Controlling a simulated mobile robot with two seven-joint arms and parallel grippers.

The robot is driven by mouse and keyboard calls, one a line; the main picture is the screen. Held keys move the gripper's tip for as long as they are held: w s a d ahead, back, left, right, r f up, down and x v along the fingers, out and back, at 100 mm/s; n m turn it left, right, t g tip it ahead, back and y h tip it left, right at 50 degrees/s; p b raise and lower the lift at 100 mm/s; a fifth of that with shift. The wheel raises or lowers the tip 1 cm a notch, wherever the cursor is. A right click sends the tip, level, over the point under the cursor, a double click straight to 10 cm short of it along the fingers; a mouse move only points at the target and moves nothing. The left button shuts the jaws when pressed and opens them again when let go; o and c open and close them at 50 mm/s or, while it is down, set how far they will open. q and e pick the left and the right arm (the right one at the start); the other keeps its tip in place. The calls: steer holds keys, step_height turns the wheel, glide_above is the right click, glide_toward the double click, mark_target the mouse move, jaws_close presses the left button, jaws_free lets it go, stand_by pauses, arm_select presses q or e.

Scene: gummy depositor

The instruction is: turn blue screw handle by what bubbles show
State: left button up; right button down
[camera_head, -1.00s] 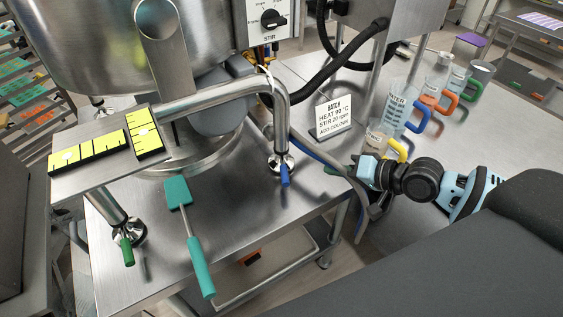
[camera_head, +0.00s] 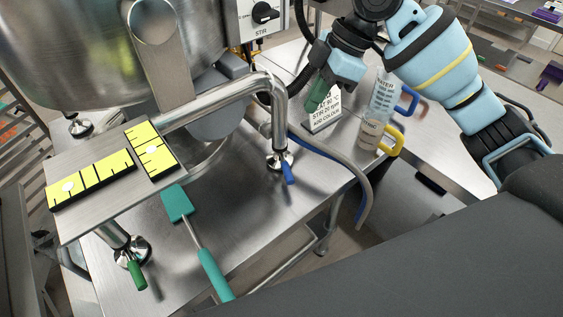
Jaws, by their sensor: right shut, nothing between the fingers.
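The blue screw handle (camera_head: 288,173) hangs at the foot of a steel leg, right of the middle. A green screw handle (camera_head: 137,274) is on another foot at the lower left. Two yellow bubble levels lie on the steel plate: in the long left level (camera_head: 105,175) the white bubble (camera_head: 68,186) sits toward the left end; in the other level (camera_head: 160,160) the bubble (camera_head: 152,149) is near the middle. My right gripper (camera_head: 316,98) is shut and empty, with green fingertips above and right of the blue handle, apart from it. My left gripper is not in view.
A teal spatula (camera_head: 192,228) lies on the table in front of the plate. A batch card (camera_head: 325,120), partly hidden by my right gripper, and labelled jugs (camera_head: 378,105) stand at the right. A grey hose (camera_head: 350,165) curves right of the blue handle.

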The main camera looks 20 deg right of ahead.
steer(key=r+n, duration=0.1)
steer(key=r, duration=0.1)
steer(key=b, duration=0.1)
glide_toward(285, 172)
steer(key=shift+h, duration=0.4)
steer(key=a+f, duration=0.1)
steer(key=f, duration=0.1)
steer(key=a+f, duration=0.1)
steer(key=a, duration=0.1)
steer(key=a+f, duration=0.1)
steer(key=f, duration=0.1)
steer(key=shift+w+a+f, duration=0.2)
steer(key=shift+w+f, duration=0.1)
steer(key=shift+w, duration=0.05)
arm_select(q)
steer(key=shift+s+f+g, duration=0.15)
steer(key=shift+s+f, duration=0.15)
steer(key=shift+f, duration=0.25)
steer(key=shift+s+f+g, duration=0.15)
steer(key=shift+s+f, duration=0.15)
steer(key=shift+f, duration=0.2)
arm_select(e)
steer(key=shift+a+f, duration=0.3)
steer(key=shift+f, duration=0.35)
